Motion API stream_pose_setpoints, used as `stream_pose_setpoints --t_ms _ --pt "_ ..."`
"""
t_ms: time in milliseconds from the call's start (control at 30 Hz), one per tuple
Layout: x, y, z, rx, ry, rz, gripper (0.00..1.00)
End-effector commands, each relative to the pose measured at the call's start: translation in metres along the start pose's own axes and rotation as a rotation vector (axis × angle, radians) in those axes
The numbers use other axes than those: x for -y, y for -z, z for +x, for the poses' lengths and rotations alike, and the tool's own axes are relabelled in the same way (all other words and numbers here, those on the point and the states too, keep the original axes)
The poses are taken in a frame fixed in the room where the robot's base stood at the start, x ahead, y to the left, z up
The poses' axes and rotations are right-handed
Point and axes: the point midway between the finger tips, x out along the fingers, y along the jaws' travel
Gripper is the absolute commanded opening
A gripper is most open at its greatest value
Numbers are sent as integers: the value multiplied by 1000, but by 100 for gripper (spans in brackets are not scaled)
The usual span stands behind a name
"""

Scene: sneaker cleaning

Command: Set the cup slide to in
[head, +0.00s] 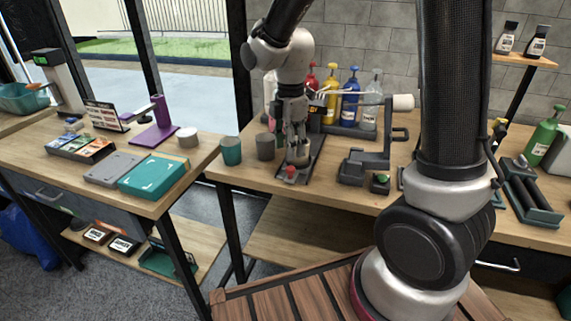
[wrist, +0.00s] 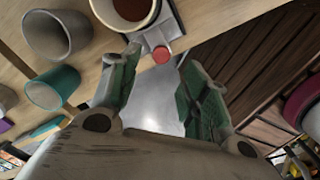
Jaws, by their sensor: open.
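The cup slide (head: 313,166) is a dark, narrow base on the middle table, with a red knob (head: 291,172) at its front end. A pale cup (head: 303,155) stands on it, partly hidden by my gripper (head: 293,138). In the wrist view, the cup (wrist: 152,17) is cut by the top edge and holds brown liquid. The red knob (wrist: 162,55) shows between the tips of my gripper's green-padded fingers (wrist: 161,60), on a grey plate. My gripper is open with nothing between its pads. I cannot tell how far the slide is in or out.
A grey cup (head: 266,148) and a teal cup (head: 231,151) stand left of the slide. Coloured pump bottles (head: 331,98) stand behind it. A dark stand with a white roller (head: 403,102) is to the right. The table's front edge is close to the knob.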

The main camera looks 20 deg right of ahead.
Motion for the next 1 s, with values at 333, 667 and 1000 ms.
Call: stream_pose_setpoints --t_ms 333,667,1000 --pt "2 0 56 1 5 3 46" --pt "1 0 68 0 2 4 46" --pt "1 0 67 0 1 5 0"
